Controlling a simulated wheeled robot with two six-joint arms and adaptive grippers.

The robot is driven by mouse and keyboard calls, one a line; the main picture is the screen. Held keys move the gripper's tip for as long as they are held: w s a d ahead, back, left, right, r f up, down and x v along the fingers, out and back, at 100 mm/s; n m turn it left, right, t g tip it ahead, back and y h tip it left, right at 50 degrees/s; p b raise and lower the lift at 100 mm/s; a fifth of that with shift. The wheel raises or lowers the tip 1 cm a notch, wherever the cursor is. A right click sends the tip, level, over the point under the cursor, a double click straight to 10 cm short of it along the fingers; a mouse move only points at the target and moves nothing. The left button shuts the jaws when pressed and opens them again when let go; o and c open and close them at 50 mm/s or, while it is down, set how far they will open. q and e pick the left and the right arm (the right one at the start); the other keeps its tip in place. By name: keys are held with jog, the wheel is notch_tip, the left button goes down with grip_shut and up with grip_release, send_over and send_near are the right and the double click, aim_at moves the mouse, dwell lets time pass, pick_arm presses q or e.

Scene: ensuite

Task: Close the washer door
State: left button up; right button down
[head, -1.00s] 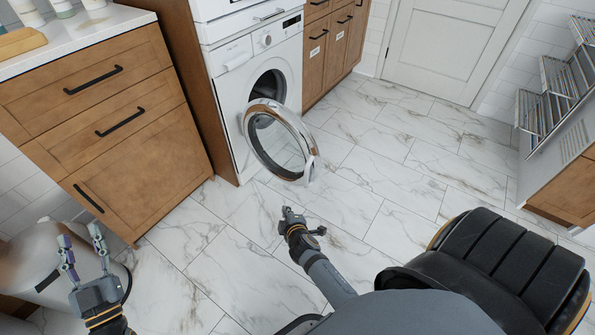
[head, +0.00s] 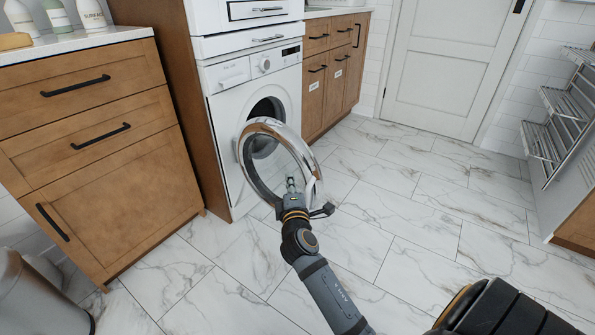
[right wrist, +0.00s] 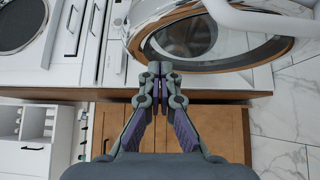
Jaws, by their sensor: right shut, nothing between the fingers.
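The white washer (head: 228,112) stands between wooden cabinets. Its round door (head: 264,125), with a chrome rim and glass middle, hangs wide open toward the room, and the dark drum opening shows behind it. My right gripper (head: 291,184) is shut and empty, and overlaps the door's lower right part in the head view; I cannot tell whether it touches. In the right wrist view, the shut fingertips (right wrist: 160,68) are beside the door's rim (right wrist: 268,55), which fills the upper right. My left gripper is out of the head view.
A wooden drawer cabinet (head: 100,150) stands left of the washer, with bottles (head: 57,14) on top. A bin (head: 35,295) is at lower left. A metal rack (head: 560,110) is at the right. The marble-tiled floor (head: 400,220) is clear toward the white door (head: 450,65).

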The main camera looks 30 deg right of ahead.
aim_at(296, 159)
jog(key=w+d+b, duration=0.1)
jog(key=w+d, duration=0.1)
jog(key=w+d+b, duration=0.1)
jog(key=w+d, duration=0.1)
jog(key=d, duration=0.1)
jog(key=shift+w+d, duration=0.2)
jog(key=shift+w, duration=0.15)
jog(key=shift+d, duration=0.1)
